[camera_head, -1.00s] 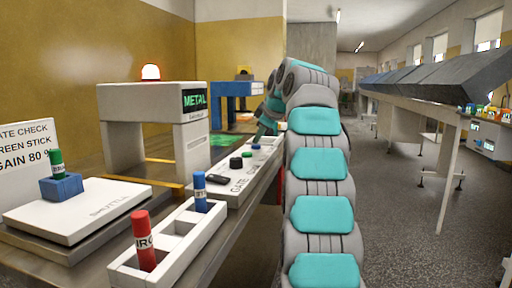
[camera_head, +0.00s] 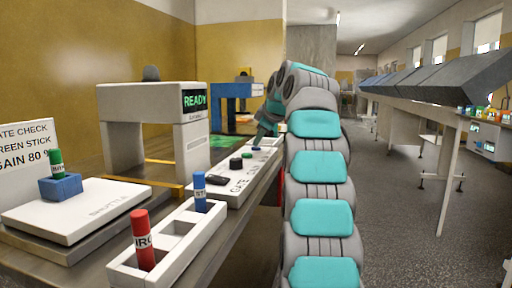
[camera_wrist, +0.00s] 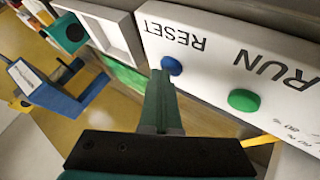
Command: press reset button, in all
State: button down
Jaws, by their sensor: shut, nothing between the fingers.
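The blue RESET button (camera_wrist: 171,65) is on the white control panel (camera_wrist: 215,35), beside the word RESET in the wrist view. My gripper (camera_wrist: 161,78) is shut and empty, its green fingertips right at the near edge of the button; I cannot tell whether they touch it. A green button (camera_wrist: 244,100) marked RUN is to the right. In the head view the panel (camera_head: 231,194) lies along the bench, and my arm hides part of its far end. The metal detector (camera_head: 150,118) shows READY on its display (camera_head: 194,99), and the lamp (camera_head: 151,73) on top is dark.
A white tray (camera_head: 190,245) with a red and a blue stick stands on the bench in front of the panel. A scale (camera_head: 75,208) bears a blue block with a green stick. A blue frame (camera_head: 237,89) stands farther back.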

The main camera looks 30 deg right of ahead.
jog(key=shift+r+p, duration=0.65)
jog(key=shift+r, duration=0.2)
dwell(0.4)
